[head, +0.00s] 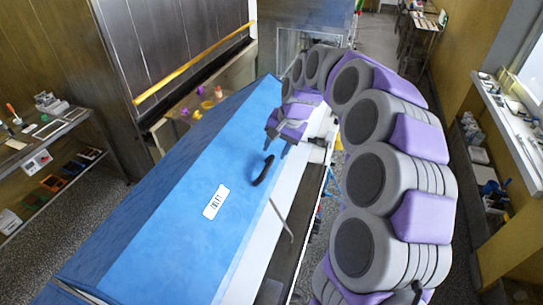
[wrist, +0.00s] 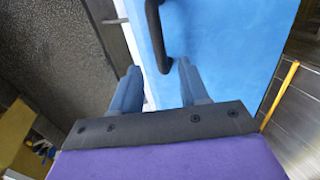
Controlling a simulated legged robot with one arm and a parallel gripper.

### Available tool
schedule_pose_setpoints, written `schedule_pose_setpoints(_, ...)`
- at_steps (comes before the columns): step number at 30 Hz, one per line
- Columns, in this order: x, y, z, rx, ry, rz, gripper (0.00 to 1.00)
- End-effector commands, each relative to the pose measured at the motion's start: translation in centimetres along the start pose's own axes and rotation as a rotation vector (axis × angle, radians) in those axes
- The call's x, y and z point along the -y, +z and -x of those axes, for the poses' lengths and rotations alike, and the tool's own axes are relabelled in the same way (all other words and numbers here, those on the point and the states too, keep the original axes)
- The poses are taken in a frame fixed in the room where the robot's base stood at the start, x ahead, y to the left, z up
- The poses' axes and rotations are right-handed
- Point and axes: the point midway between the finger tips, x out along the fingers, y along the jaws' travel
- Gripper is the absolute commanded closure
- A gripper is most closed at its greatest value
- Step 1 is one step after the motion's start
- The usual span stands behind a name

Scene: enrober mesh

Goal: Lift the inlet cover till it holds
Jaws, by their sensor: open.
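The inlet cover (head: 215,165) is a long blue lid with a sloping face, seen in the head view. It also fills the upper right of the wrist view (wrist: 235,45). Its black bar handle (head: 263,171) stands near the lower right edge; in the wrist view the handle (wrist: 152,28) curves down from the top. My gripper (head: 277,146) is open and empty, just beyond the handle in the head view. In the wrist view my gripper's two blue-grey fingers (wrist: 159,72) point toward the cover, with the handle's lower end showing between their tips. I cannot tell whether they touch it.
A white label (head: 214,202) is on the cover. A pale machine edge with a thin metal rod (head: 281,220) runs below the cover. Left is a shelf with small items (head: 45,135); a yellow rail (head: 190,66) crosses the metal wall. A windowsill bench (head: 510,120) stands right.

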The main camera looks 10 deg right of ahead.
Motion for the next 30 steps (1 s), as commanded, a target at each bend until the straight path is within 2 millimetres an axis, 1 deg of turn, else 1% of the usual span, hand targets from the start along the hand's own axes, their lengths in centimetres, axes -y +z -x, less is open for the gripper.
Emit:
schedule_pose_setpoints(1, 0.0, 0.0, -1.0, 0.005, 0.003, -0.001, 0.56)
schedule_pose_setpoints(3, 0.0, 0.0, -2.2, 0.003, 0.003, -0.001, 0.56)
schedule_pose_setpoints(6, -0.1, 0.1, -3.6, 0.007, 0.004, -0.002, 0.56)
schedule_pose_setpoints(9, 0.0, 0.0, -4.5, 0.002, 0.001, -0.002, 0.56)
schedule_pose_setpoints(13, 0.0, 0.0, -5.1, 0.000, 0.000, -0.002, 0.56)
schedule_pose_setpoints(21, 0.0, -0.1, -5.2, 0.000, 0.000, -0.001, 0.56)
schedule_pose_setpoints(23, 0.0, -0.1, -5.2, 0.000, 0.000, -0.001, 0.61)
schedule_pose_setpoints(30, 0.0, -0.1, -5.2, 0.000, 0.000, -0.001, 0.83)
